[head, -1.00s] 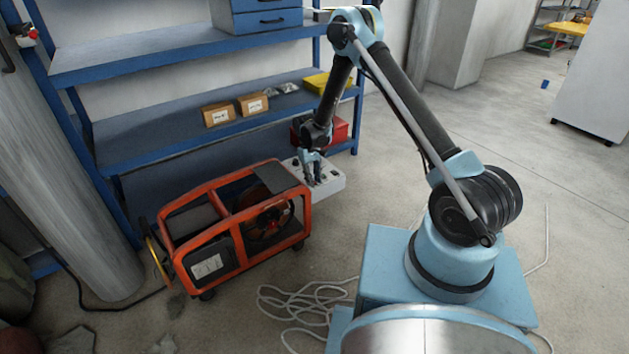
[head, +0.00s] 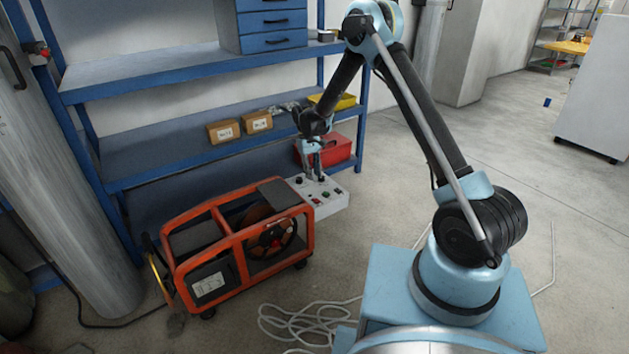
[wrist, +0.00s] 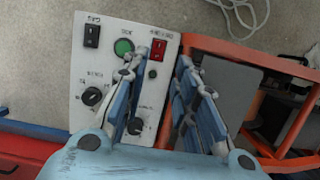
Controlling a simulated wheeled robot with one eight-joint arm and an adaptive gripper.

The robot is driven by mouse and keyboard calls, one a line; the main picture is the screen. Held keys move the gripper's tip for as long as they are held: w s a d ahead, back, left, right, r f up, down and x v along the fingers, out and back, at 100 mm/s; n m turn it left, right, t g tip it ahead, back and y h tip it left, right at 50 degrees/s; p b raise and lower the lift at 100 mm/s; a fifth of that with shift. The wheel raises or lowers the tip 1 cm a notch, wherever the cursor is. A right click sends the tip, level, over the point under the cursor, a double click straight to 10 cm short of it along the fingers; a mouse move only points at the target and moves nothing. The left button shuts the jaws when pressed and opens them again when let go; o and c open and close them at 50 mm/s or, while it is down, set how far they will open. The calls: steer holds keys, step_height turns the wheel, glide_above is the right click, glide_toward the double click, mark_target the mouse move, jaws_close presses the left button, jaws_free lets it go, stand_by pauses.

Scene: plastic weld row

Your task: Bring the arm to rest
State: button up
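My gripper (head: 314,170) is above the grey control box (head: 331,198) on the right end of the orange machine (head: 240,245). In the wrist view my gripper (wrist: 165,75) has its two blue fingers apart with a gap between them, and nothing is held. The control box (wrist: 110,35) lies below the fingers, with a green button (wrist: 124,46), a red switch (wrist: 158,50), a black switch (wrist: 92,34) and black knobs (wrist: 92,96). One finger hides part of the panel. My arm is bent, its elbow high.
A blue shelf rack (head: 180,85) stands behind the machine, with small cardboard boxes (head: 224,131), a yellow bin (head: 333,102) and a red box (head: 338,150). A large grey cylinder (head: 75,190) stands at the left. White cable (head: 300,325) lies on the floor. Open floor is at the right.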

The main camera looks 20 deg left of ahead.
steer(key=shift+r, duration=0.1)
steer(key=d+r+m, duration=0.2)
steer(key=d+r, duration=1.1)
steer(key=r, duration=0.3)
steer(key=s+d+r+m+t+y, duration=0.1)
steer(key=s+d+r, duration=0.2)
steer(key=d+r, duration=0.4)
steer(key=s+d+r+m+t+y, duration=0.1)
steer(key=s+d+r, duration=0.25)
steer(key=d, duration=0.45)
steer(key=s+d+r+m, duration=0.3)
steer(key=s+d, duration=1)
steer(key=s+d+f+m+t, duration=0.1)
steer(key=s+d+f, duration=0.2)
steer(key=s, duration=0.3)
steer(key=s+d+f+m+t, duration=0.1)
steer(key=s+d+f, duration=0.2)
steer(key=s, duration=0.4)
steer(key=shift+s+d+f+m, duration=0.2)
steer(key=shift+d+f+m, duration=0.2)
